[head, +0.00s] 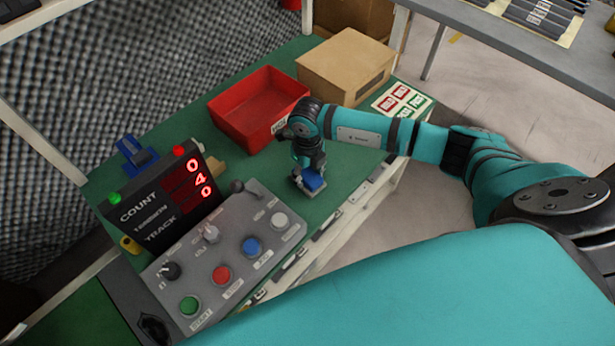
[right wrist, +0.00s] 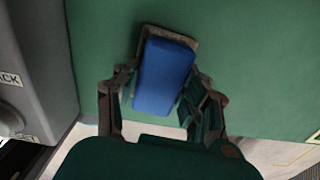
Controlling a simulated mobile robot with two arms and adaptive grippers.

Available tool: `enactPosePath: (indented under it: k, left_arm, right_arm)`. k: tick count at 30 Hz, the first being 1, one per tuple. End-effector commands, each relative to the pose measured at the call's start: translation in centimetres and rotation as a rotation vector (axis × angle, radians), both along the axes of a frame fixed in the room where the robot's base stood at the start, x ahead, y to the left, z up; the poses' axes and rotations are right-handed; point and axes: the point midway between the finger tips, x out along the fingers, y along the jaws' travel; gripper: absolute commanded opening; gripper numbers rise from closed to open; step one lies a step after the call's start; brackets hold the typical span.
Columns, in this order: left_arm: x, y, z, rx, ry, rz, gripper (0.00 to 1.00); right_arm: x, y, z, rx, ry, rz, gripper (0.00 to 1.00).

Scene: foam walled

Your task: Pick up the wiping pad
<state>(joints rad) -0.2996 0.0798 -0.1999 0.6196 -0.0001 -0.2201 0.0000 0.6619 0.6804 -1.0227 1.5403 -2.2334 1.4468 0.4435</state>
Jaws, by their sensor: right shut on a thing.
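The wiping pad (right wrist: 163,75) is a blue block with a grey-brown base, seen in the right wrist view between the two fingers of my right gripper (right wrist: 158,100). In the head view the blue pad (head: 313,181) shows at the tip of my right gripper (head: 308,172), over the green table top near its front edge. My right gripper is shut on the pad. I cannot tell whether the pad touches the table. My left gripper is not in view.
A red bin (head: 258,103) and a cardboard box (head: 345,66) stand behind the gripper. A control panel (head: 228,248) with buttons and a counter display (head: 172,200) stand to the left. A label sheet (head: 402,101) lies right. Green table (head: 345,165) is clear around the pad.

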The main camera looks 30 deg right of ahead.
Motion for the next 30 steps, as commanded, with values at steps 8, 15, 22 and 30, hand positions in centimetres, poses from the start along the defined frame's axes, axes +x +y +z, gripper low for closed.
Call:
enactPosePath:
  k: [8,15,22,30]
  left_arm:
    - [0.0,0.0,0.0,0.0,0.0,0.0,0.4]
    - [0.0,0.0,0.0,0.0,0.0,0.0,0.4]
    - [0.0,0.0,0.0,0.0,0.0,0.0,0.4]
    - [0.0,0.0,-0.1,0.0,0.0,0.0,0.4]
  right_arm:
    - [-0.1,0.0,0.3,-0.001,0.003,0.0,0.1]
    - [0.0,0.0,4.5,0.001,-0.002,0.001,0.1]
    - [0.0,0.0,8.6,-0.001,-0.001,0.0,0.1]
    - [-0.1,0.0,10.0,-0.001,0.002,0.0,0.1]
